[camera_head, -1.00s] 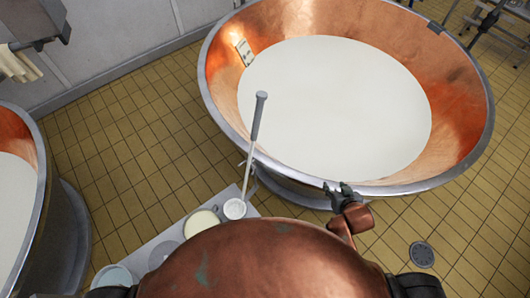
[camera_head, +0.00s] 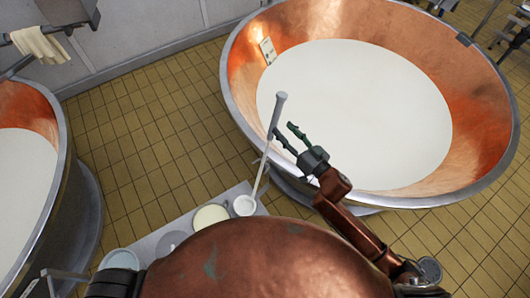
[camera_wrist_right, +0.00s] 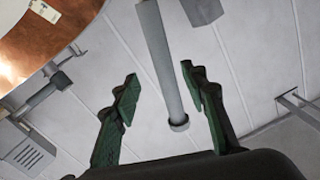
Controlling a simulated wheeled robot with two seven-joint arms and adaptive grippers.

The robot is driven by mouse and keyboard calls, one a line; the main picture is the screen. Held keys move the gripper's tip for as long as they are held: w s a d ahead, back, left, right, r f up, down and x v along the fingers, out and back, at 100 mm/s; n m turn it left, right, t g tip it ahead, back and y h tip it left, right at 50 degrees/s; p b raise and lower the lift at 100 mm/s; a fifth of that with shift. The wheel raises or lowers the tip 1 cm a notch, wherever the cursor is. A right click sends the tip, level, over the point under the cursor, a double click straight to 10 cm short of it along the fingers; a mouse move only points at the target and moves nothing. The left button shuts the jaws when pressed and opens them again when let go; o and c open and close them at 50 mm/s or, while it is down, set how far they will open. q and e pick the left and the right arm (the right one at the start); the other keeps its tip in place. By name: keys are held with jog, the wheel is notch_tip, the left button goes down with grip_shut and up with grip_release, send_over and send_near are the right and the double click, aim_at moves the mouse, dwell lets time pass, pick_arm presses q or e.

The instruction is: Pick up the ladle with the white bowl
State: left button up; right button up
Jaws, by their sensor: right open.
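The ladle (camera_head: 266,150) leans up from a table below, its white bowl (camera_head: 244,205) at the lower end and a thicker grey grip at the upper end. My right gripper (camera_head: 283,131) is open and empty beside the upper handle, just right of it in the head view. In the right wrist view the ladle's grey handle (camera_wrist_right: 162,65) shows between the two spread green fingers (camera_wrist_right: 159,73). I cannot tell whether it lies at their depth. No contact shows. My left gripper is not in view.
A large copper vat (camera_head: 240,75) of white liquid stands just behind my right gripper. Another vat (camera_head: 62,165) is at the left. The light table (camera_head: 148,243) carries a cream-filled container (camera_head: 211,217) and other round vessels. Tiled floor lies between the vats.

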aim_at(277, 123)
jog(key=x, duration=0.5)
jog(key=shift+w+a+r+p, duration=0.1)
jog(key=shift+w+a+p, duration=0.05)
jog(key=shift+a+p, duration=0.3)
jog(key=shift+c, duration=0.4)
grip_shut()
jog(key=shift+r, duration=0.1)
